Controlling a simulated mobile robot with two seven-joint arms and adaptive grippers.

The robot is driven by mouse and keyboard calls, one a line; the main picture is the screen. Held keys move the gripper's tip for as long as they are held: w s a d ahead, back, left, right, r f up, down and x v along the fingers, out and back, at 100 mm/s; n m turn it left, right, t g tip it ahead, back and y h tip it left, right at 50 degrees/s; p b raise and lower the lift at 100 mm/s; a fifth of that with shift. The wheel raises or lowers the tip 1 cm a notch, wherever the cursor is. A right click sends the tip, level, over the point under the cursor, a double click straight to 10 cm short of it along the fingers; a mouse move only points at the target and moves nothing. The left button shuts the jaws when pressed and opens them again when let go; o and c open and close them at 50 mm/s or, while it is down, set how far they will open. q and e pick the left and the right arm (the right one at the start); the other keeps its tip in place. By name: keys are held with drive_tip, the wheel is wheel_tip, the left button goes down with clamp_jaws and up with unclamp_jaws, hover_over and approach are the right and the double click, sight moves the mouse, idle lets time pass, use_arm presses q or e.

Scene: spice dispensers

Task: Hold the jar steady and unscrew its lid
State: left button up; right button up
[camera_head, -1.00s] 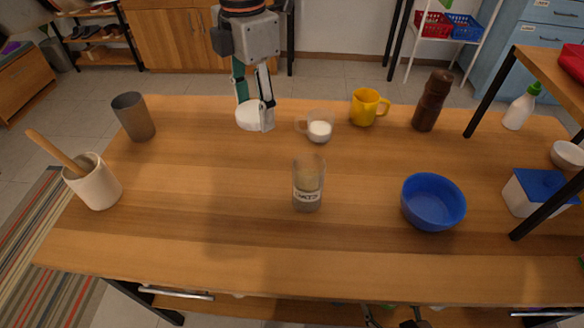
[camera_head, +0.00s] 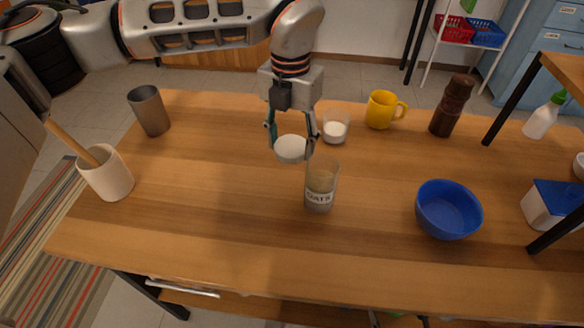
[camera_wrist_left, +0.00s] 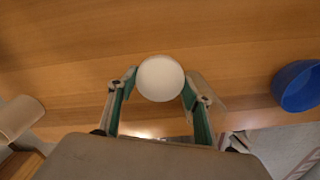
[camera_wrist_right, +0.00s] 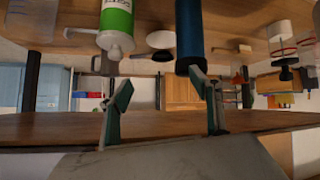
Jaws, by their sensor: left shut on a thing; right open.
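A clear glass jar (camera_head: 320,190) labelled oats stands upright on the table, its top uncovered. A round white lid (camera_head: 291,149) is between the fingers of my left gripper (camera_head: 291,142), which is shut on it. The lid is apart from the jar, just left of and behind it in the head view. In the left wrist view the lid (camera_wrist_left: 160,78) shows face-on between the fingertips. My right gripper (camera_wrist_right: 162,85) is open and empty in the right wrist view, away from jar and lid.
A small glass with white contents (camera_head: 335,128) stands behind the jar. A yellow mug (camera_head: 382,110), pepper mill (camera_head: 452,105) and blue bowl (camera_head: 447,209) are to the right. A grey tumbler (camera_head: 149,110) and utensil crock (camera_head: 107,174) are left. The table's front left is clear.

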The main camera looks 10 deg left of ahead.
sight(291, 178)
use_arm(q)
wheel_tip(291, 178, down, 8)
drive_tip(key=shift+f+b, duration=0.25)
drive_tip(key=shift+b, duration=0.35)
drive_tip(key=shift+f, duration=0.1)
use_arm(e)
drive_tip(key=shift+w+a+r, duration=0.1)
drive_tip(key=shift+w, duration=0.35)
use_arm(q)
drive_tip(key=o, duration=1.2)
use_arm(e)
drive_tip(key=shift+s+f, duration=0.15)
drive_tip(key=shift+f, duration=0.05)
drive_tip(key=shift+s, duration=0.1)
